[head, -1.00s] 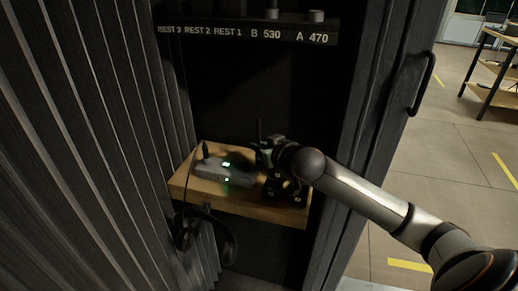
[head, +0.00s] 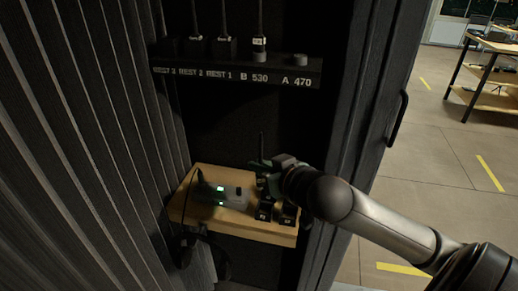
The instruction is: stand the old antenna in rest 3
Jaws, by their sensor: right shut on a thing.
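My right gripper (head: 264,167) is shut just above the right part of the wooden shelf. A thin dark upright rod (head: 261,145), which looks like the old antenna, rises from between its fingers. The rod's lower end is hidden by the gripper, so I cannot tell whether it touches anything below. The dark rack (head: 215,80) above carries the labels REST 3, REST 2, REST 1, B 530 and A 470. Rest 3 (head: 165,71), at the far left, shows no antenna. Thin antennas stand at rest 2 (head: 193,18), rest 1 (head: 222,18) and B 530 (head: 260,20). My left gripper is not in view.
The wooden shelf (head: 235,228) holds a grey device (head: 222,197) with green lights and small dark blocks (head: 265,211). A short knob (head: 299,60) stands at A 470. Headphones (head: 205,248) hang below. Ribbed dark walls stand close on the left.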

